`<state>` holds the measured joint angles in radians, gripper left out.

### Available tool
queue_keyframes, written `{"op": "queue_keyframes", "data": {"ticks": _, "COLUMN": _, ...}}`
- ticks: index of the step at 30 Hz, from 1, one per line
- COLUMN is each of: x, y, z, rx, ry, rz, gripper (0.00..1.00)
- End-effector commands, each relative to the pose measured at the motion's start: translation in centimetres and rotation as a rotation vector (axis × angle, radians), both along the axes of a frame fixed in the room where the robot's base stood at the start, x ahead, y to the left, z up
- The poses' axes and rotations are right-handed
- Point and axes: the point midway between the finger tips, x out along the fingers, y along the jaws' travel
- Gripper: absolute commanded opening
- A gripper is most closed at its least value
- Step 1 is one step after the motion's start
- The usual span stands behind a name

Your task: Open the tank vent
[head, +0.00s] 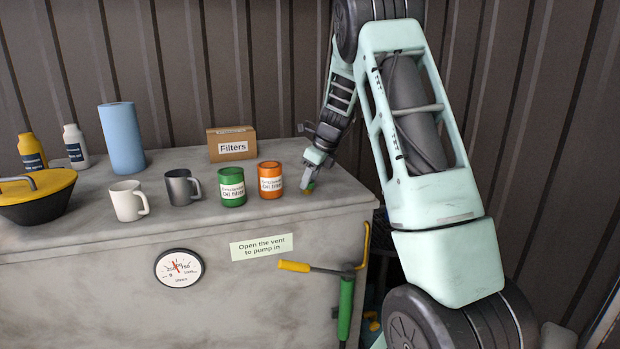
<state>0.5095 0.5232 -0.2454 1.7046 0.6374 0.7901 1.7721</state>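The tank (110,290) is a large grey box with a flat top, a round gauge (179,268) and a note (262,247) reading "Open the vent to pump in" on its front.
A green oil filter can (232,188) and an orange one (270,181) stand left of my gripper. Two mugs (128,201), a Filters box (231,145), a blue roll (122,138), bottles (76,147) and a yellow-lidded bowl (38,197) stand further left. A yellow-handled green pump (346,308) is at the tank's front right.

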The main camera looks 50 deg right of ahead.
Motion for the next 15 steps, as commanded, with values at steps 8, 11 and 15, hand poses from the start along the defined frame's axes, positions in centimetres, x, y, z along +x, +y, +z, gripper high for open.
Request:
{"op": "queue_keyframes", "data": {"ticks": 8, "x": 0.00, "y": -0.01, "z": 0.05, "rx": 0.000, "ry": 0.000, "rz": 0.007, "gripper": 0.13}}
{"op": "queue_keyframes", "data": {"ticks": 11, "x": 0.01, "y": -0.04, "z": 0.07, "rx": 0.001, "ry": 0.000, "rz": 0.027, "gripper": 0.13}}
{"op": "queue_keyframes", "data": {"ticks": 15, "x": 0.04, "y": -0.09, "z": 0.09, "rx": 0.001, "ry": 0.000, "rz": 0.083, "gripper": 0.13}}
